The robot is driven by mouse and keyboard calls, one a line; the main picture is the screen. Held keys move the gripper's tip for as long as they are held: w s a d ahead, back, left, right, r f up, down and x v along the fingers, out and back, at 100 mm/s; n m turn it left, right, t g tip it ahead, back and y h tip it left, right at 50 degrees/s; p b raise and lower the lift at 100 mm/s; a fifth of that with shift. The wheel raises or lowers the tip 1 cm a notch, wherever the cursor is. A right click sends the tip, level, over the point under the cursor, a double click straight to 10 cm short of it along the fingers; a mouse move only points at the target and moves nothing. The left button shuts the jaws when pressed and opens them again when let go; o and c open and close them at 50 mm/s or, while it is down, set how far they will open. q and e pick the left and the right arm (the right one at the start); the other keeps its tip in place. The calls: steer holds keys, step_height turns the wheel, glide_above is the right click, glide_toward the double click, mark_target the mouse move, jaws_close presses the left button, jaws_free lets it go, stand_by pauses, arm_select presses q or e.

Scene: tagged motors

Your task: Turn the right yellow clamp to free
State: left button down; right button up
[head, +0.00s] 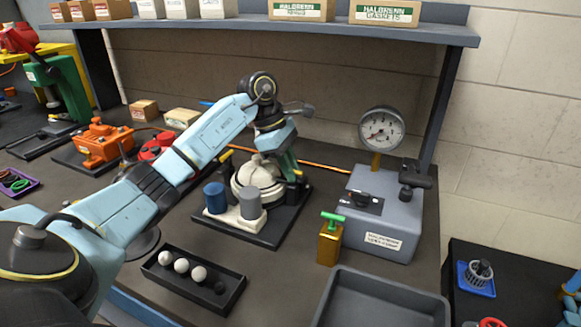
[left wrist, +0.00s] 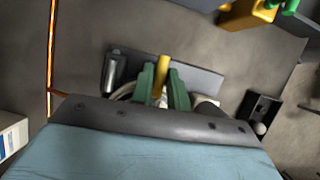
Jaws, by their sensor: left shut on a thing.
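The cream round motor (head: 257,180) sits on a black base plate (head: 268,237) in the middle of the bench. My left gripper (head: 292,171) reaches down from above at the motor's right side. In the left wrist view its green fingers (left wrist: 163,88) are shut on the yellow clamp (left wrist: 162,70), whose bar shows between them. In the head view only a small yellow piece of this right clamp (head: 298,173) shows beside the fingers. The clamp's lower part and its exact turn are hidden. My right gripper is not in view.
A blue and a grey cylinder (head: 250,203) stand before the motor. A gold bottle with a green handle (head: 329,245) and a grey gauge box (head: 382,215) stand to the right. A black tray with balls (head: 228,292) and a grey bin (head: 376,275) lie in front.

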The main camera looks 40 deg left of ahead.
arm_select(q)
steer(key=n+t, duration=0.1)
steer(key=n, duration=0.2)
steer(key=shift+s+n+y+p, duration=0.1)
steer(key=shift+n+y+p, duration=0.2)
steer(key=shift+n+y, duration=0.1)
steer(key=n, duration=0.2)
steer(key=n+t+y, duration=0.1)
steer(key=n, duration=0.2)
steer(key=shift+d+y+p, duration=0.15)
steer(key=shift+y+p, duration=0.15)
steer(key=shift+p, duration=0.05)
steer(key=n+t+y, duration=0.1)
steer(key=n, duration=0.3)
steer(key=shift+d, duration=0.15)
steer(key=shift+d+n+y, duration=0.1)
steer(key=shift+n+y, duration=1)
steer(key=shift+n, duration=1.1)
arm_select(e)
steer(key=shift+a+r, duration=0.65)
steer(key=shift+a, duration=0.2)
arm_select(q)
steer(key=c, duration=1.4)
jaws_free()
steer(key=shift+o, duration=0.2)
